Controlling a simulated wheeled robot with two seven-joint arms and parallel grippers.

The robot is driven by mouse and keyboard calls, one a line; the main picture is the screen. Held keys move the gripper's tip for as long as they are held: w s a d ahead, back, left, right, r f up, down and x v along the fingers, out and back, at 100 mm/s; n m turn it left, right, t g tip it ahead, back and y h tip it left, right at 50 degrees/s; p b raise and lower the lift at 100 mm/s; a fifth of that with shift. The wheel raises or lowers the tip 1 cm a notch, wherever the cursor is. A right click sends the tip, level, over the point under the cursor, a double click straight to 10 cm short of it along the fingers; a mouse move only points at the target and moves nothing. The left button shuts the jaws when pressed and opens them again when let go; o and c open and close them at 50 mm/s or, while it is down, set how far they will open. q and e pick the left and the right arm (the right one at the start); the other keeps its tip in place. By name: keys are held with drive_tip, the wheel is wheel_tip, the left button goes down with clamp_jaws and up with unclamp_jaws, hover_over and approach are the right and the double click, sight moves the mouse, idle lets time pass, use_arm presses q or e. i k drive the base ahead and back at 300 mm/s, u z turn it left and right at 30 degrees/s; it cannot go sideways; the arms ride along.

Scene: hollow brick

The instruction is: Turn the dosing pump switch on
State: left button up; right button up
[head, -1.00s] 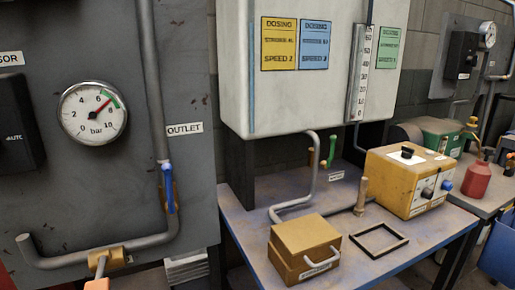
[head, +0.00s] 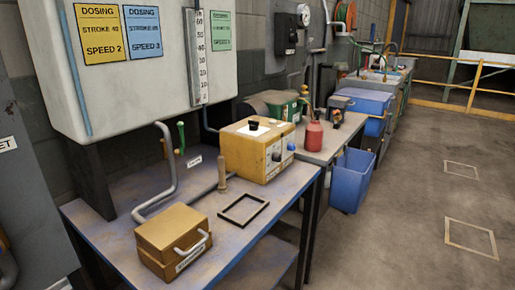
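The yellow dosing pump (head: 247,150) stands on the blue-grey bench (head: 115,222), right of the middle. It has a black knob (head: 253,125) on top. Its front panel carries a dark dial (head: 276,153) and a blue knob or fitting (head: 291,147). The switch is too small to make out, so its position cannot be told. Neither of my grippers shows in the head view.
A yellow box with a handle (head: 172,233) and a black square frame (head: 243,208) lie on the bench before the pump. A white tank (head: 150,85) hangs above. A red bottle (head: 314,135) stands on the bench beyond. Open floor (head: 400,225) lies right.

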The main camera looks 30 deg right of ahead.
sight(253, 127)
drive_tip(key=k, duration=0.5)
drive_tip(key=z, duration=1.8)
drive_tip(key=i, duration=1.15)
drive_tip(key=u, duration=0.65)
